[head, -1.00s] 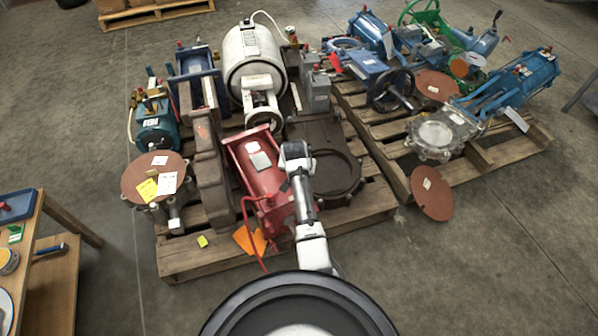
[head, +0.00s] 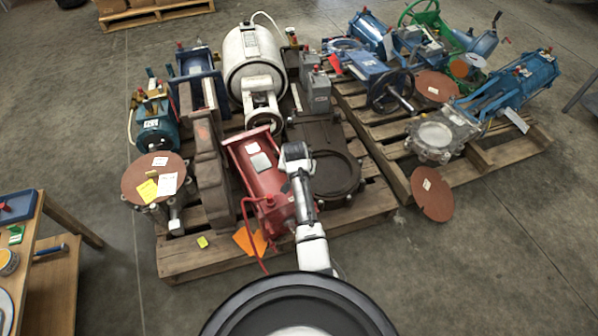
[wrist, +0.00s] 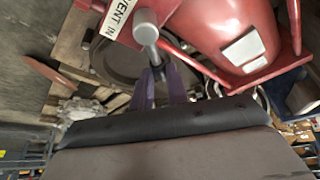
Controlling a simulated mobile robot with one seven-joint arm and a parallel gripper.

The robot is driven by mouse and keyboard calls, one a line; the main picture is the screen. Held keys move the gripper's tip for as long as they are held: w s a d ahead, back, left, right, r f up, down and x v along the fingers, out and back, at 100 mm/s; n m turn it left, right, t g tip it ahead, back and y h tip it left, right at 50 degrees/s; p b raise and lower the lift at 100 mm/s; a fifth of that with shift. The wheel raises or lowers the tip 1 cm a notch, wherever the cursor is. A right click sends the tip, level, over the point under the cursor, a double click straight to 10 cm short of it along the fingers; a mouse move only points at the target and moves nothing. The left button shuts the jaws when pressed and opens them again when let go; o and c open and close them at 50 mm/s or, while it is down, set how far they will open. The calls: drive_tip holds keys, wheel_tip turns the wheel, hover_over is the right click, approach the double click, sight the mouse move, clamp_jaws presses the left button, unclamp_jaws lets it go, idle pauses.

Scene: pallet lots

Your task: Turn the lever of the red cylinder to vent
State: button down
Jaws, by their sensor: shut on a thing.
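The red cylinder (head: 262,170) lies on the near pallet in the head view, left of my arm. In the wrist view its red body (wrist: 225,40) fills the upper right. A grey, round-ended lever (wrist: 147,30) shows there beside a white label (wrist: 116,14) reading "VENT" and "IN". My gripper (wrist: 160,75) has purple fingers shut on the lever's narrow lower part. In the head view my arm hides the fingers and the lever.
The near pallet (head: 215,262) also holds a white tank (head: 252,62), a brown disc with tags (head: 152,180) and dark valve bodies. A second pallet (head: 490,160) with blue and green parts stands to the right. A wooden table (head: 30,250) is at the left. Open floor lies at the lower right.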

drive_tip(key=shift+s+a+n+g+y+p, duration=0.1)
drive_tip(key=shift+a+n+y+p, duration=0.4)
drive_tip(key=shift+n, duration=0.75)
drive_tip(key=shift+s+a+n+g+y+p, duration=0.1)
drive_tip(key=shift+a+n+y+p, duration=0.45)
drive_tip(key=shift+n, duration=0.75)
drive_tip(key=shift+a+n+g+y+p, duration=0.1)
drive_tip(key=shift+a+n+y+p, duration=0.4)
drive_tip(key=shift+n, duration=0.75)
drive_tip(key=c, duration=1.4)
unclamp_jaws()
drive_tip(key=shift+o, duration=0.2)
drive_tip(key=shift+r, duration=0.1)
drive_tip(key=p+v, duration=0.1)
drive_tip(key=v, duration=1.2)
drive_tip(key=shift+r, duration=0.35)
